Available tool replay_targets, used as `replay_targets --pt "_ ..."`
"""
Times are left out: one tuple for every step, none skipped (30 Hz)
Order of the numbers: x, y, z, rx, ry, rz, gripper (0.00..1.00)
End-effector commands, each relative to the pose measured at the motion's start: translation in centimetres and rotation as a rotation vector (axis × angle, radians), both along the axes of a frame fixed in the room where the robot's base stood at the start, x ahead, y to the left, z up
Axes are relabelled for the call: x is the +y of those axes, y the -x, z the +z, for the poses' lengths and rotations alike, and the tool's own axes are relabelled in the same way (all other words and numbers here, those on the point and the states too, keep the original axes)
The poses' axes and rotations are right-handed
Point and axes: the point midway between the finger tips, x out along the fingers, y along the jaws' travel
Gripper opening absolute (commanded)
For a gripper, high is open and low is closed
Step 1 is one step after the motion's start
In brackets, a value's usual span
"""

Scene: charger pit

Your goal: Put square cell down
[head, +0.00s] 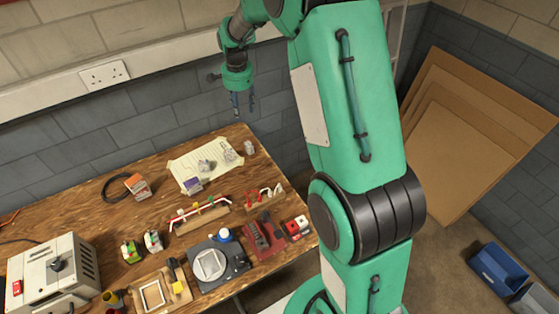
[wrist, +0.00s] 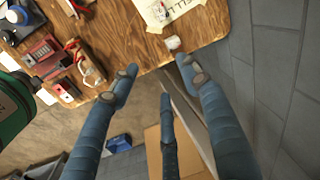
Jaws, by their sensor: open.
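My gripper (head: 243,103) is open and empty, raised beyond the far right corner of the wooden table. In the wrist view its blue-grey fingers (wrist: 156,66) are spread wide apart, with nothing between them. A small pale block (head: 249,147) stands on bare wood near that corner, right of the paper sheet, apart from the fingers. The printed paper sheet (head: 183,177) holds several small pale objects.
A red device (head: 263,238), a dark plate (head: 232,276) and a grey power box (head: 52,277) crowd the front. A wall socket (head: 104,75) is behind. Cardboard sheets (head: 470,130) lean at right.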

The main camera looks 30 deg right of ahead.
Motion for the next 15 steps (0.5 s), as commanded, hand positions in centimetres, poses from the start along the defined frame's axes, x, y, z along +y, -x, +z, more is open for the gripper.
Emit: replay_targets --pt "0.4 0.9 1.7 -0.013 0.004 0.031 0.47" --pt "0.7 1.5 2.5 -0.019 0.007 0.051 0.47" --pt "0.9 2.3 3.7 -0.027 0.011 0.078 0.47" --pt "1.2 2.9 4.4 -0.032 0.014 0.099 0.47" --pt "1.4 3.5 5.2 -0.039 0.018 0.118 0.47" --pt "1.7 4.3 6.3 -0.047 0.022 0.145 0.47" --pt "1.9 4.9 7.0 -0.052 0.025 0.165 0.47" --pt "2.1 5.5 7.8 -0.059 0.028 0.185 0.47" --pt "2.3 6.4 8.7 -0.067 0.033 0.212 0.47" --pt "2.5 7.1 9.3 -0.072 0.037 0.232 0.47" --pt "2.7 7.8 10.0 -0.077 0.04 0.252 0.47" --pt "3.0 8.7 10.9 -0.085 0.046 0.278 0.47" --pt "3.2 9.4 11.5 -0.09 0.05 0.299 0.47" --pt "3.4 10.0 12.1 -0.096 0.054 0.318 0.47" --pt "3.7 11.0 12.9 -0.104 0.059 0.346 0.47"
